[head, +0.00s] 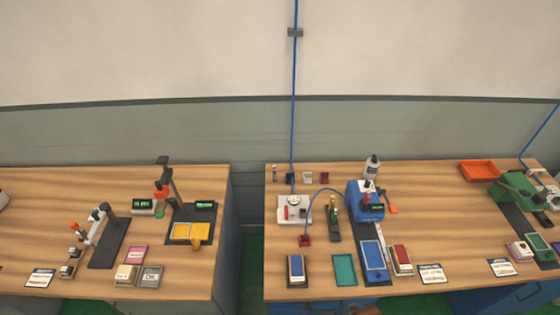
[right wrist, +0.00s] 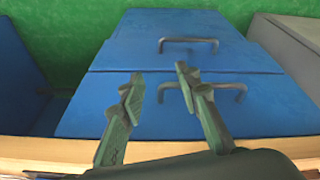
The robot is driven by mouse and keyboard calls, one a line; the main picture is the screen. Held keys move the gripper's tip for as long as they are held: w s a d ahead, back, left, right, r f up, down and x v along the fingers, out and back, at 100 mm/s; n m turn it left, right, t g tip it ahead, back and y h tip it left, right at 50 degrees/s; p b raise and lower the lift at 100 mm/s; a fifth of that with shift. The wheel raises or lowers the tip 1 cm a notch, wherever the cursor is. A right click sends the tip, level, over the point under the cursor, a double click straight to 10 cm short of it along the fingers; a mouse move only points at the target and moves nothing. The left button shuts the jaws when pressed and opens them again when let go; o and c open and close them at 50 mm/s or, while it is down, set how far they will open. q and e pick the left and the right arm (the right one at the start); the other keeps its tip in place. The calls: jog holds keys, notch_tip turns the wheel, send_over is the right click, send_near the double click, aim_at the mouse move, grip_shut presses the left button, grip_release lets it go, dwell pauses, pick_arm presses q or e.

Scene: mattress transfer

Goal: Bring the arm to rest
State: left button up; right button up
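My right gripper (right wrist: 158,80) shows in the right wrist view with its two dark green-grey fingers apart and nothing between them. Behind the fingers is a blue drawer cabinet (right wrist: 190,55) with dark bar handles; a gap to it cannot be judged. My left gripper is not in view. In the head view neither gripper can be made out.
The right bench (head: 420,210) holds a blue machine (head: 365,205), a teal tray (head: 344,269), an orange tray (head: 480,170) and a green machine (head: 517,187). The left bench (head: 60,220) holds stands and small boxes. A gap separates the benches. A wooden edge (right wrist: 60,150) lies near the gripper.

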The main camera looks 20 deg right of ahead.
jog(key=s+a+f+g+b, duration=0.1)
jog(key=s+f, duration=0.3)
jog(key=f, duration=0.8)
jog(key=s+f+b, duration=0.2)
jog(key=s+f, duration=0.2)
jog(key=f, duration=0.9)
jog(key=s+f+n+g+b, duration=0.1)
jog(key=s+f, duration=1)
jog(key=s, duration=0.3)
jog(key=shift+f, duration=0.25)
jog(key=shift+d, duration=0.1)
